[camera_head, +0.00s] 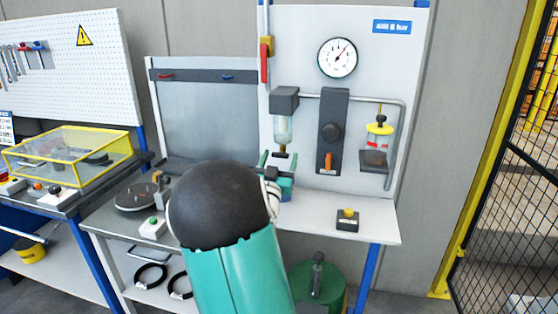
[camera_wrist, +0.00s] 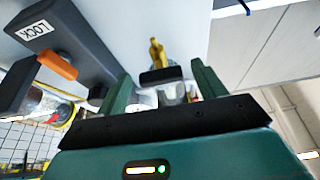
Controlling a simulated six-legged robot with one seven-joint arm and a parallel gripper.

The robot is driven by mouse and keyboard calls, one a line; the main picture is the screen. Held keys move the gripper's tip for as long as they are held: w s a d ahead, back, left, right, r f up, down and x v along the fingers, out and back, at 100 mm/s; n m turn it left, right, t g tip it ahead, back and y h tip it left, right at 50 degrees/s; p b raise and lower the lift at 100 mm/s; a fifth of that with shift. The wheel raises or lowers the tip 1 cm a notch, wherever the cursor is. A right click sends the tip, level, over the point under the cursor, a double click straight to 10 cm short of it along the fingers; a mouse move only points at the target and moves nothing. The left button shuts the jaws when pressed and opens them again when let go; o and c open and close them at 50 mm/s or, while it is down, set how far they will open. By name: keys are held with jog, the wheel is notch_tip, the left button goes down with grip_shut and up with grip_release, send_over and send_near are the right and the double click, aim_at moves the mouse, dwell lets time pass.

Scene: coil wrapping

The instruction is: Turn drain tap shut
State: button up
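The drain tap (camera_wrist: 157,50) is a small brass piece. In the wrist view it sticks out from a black collar at the end of a clear bowl (camera_wrist: 168,93), with the picture upside down. In the head view the bowl (camera_head: 283,130) hangs under a grey block, and the tap (camera_head: 281,149) is small at its bottom. My gripper (camera_wrist: 162,72) is open, with one green finger on each side of the tap in the wrist view. No contact shows. In the head view my gripper (camera_head: 276,160) is just below the bowl, partly hidden by my arm.
Right of the bowl is a dark block with an orange handle (camera_head: 328,162), marked LOCK in the wrist view. Further right is a lubricator with a yellow top (camera_head: 380,128). A round gauge (camera_head: 337,57) is above.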

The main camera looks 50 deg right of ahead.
jog(key=v, duration=1.3)
jog(key=shift+a+f, duration=0.15)
jog(key=shift+a, duration=0.2)
jog(key=shift+s, duration=0.1)
